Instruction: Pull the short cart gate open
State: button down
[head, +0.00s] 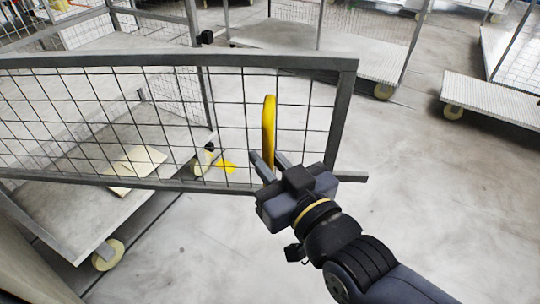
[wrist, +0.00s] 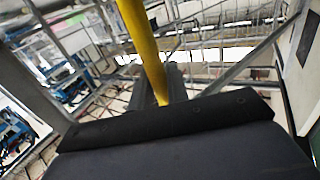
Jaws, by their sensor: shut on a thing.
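The short cart gate (head: 345,112) is a grey metal frame with wire mesh. It spans the left and middle of the head view, and its free end stands out over open floor, apart from the cart deck (head: 70,205) behind it. A yellow upright handle (head: 269,130) is on the gate near that end. My gripper (head: 268,168) is shut on the lower part of the handle. In the wrist view the yellow handle (wrist: 143,50) runs down between the fingers. The fingertips are partly hidden there.
A beige flat piece (head: 135,163) lies on the cart deck. A caster wheel (head: 107,255) shows below it. Other mesh carts (head: 340,55) and a low platform (head: 490,97) stand behind and to the right. The floor (head: 450,200) on the right is clear.

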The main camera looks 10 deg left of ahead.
jog(key=shift+r, duration=0.1)
jog(key=c, duration=1.4)
grip_release()
jog(key=shift+s, duration=0.1)
jog(key=p+v, duration=0.2)
jog(key=v, duration=0.3)
jog(key=shift+s+d+r, duration=0.1)
jog(key=shift+s+d, duration=0.2)
jog(key=shift+p+v, duration=0.3)
jog(key=shift+v, duration=0.5)
jog(key=shift+c, duration=0.5)
